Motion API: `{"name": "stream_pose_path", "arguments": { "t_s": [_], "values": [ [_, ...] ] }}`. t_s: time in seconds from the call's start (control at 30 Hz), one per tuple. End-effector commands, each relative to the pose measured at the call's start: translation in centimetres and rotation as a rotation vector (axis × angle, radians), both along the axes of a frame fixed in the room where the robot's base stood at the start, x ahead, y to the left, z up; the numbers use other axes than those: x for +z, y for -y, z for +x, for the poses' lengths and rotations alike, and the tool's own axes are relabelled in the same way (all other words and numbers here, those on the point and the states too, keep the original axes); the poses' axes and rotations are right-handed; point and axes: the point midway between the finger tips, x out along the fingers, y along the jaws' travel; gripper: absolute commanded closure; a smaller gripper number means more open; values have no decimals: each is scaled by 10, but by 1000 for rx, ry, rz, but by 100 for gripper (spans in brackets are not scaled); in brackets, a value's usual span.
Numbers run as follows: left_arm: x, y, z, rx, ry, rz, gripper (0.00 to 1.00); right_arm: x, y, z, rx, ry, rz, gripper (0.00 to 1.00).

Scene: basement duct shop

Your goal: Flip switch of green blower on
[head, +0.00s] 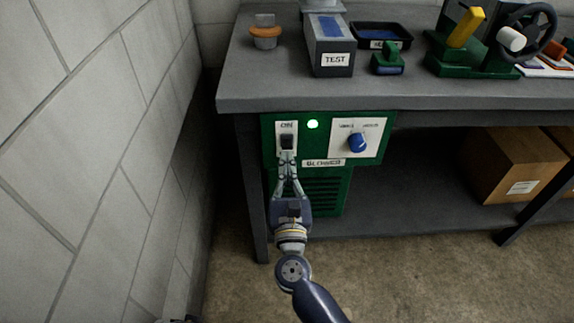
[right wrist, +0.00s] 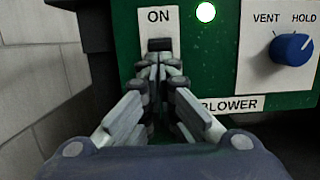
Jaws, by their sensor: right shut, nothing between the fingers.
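The green blower (head: 335,187) stands under the bench, with a "BLOWER" label. Its black switch (head: 287,141) sits on a white plate marked "ON" at the upper left of the panel; the switch also shows in the right wrist view (right wrist: 160,44). A light (head: 312,124) beside it glows bright green-white. My right gripper (head: 287,158) is shut and empty, its fingertips just below the switch and covering its lower part. I cannot tell whether they touch it. A small dark-blue part at the bottom edge of the head view is unclear; my left gripper is not seen.
A blue knob (head: 357,142) on a white plate marked "VENT" and "HOLD" is right of the switch. The grey workbench (head: 400,96) overhangs the blower and carries a "TEST" box (head: 331,58). A block wall (head: 110,150) is close on the left.

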Motion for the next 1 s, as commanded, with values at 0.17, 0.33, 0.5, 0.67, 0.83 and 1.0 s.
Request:
{"name": "stream_pose_path", "arguments": {
  "t_s": [0.17, 0.33, 0.5, 0.67, 0.83, 1.0],
  "values": [
    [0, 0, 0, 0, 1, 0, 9, -5, 1, -15, 0, -4, 0, 100],
    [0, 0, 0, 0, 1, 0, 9, -13, 2, -49, 1, -4, -2, 100],
    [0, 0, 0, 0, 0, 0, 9, -20, 3, -84, 2, -3, -2, 100],
    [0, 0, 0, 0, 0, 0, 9, -25, 4, -106, 1, -2, -1, 100],
    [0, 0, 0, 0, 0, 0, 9, -26, 4, -116, 1, 0, -1, 100],
    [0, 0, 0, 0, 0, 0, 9, -26, 4, -117, 0, 0, 0, 100]
  ]
}}
